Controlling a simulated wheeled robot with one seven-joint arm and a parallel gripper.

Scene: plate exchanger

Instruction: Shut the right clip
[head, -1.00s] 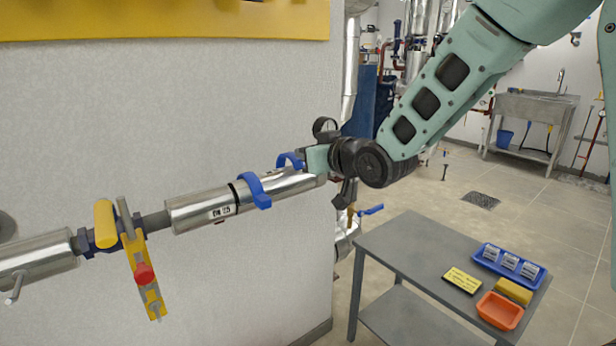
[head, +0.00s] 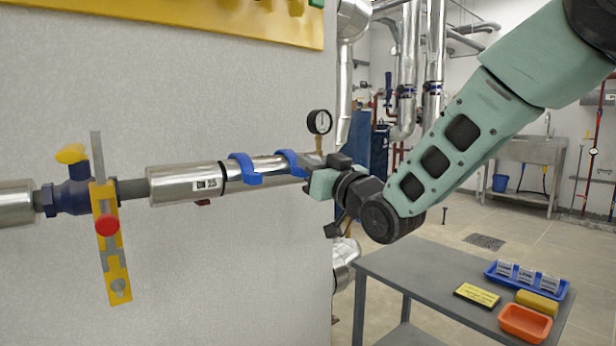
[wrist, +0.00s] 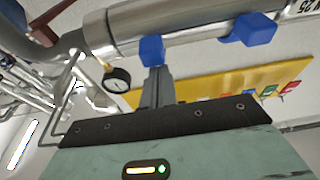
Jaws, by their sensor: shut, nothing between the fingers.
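The right clip (head: 289,163) is a blue curved band over the silver pipe sleeve, near its right end. In the wrist view the right clip (wrist: 152,50) shows as a blue block below the pipe, directly ahead of my fingers. My gripper (wrist: 156,70) is shut and empty, its tips at or against this clip; contact is hard to tell. In the head view my gripper (head: 308,184) is at the sleeve's right end, beside the right clip, with its fingertips largely hidden. Whether the clip is fully shut is unclear.
The left clip (head: 245,170) is on the same sleeve (head: 190,182). A pressure gauge (head: 319,122) stands just behind my gripper. A yellow valve lockout bar (head: 107,255) hangs at left. A grey table (head: 405,265) with trays stands lower right. The wall is close behind the pipe.

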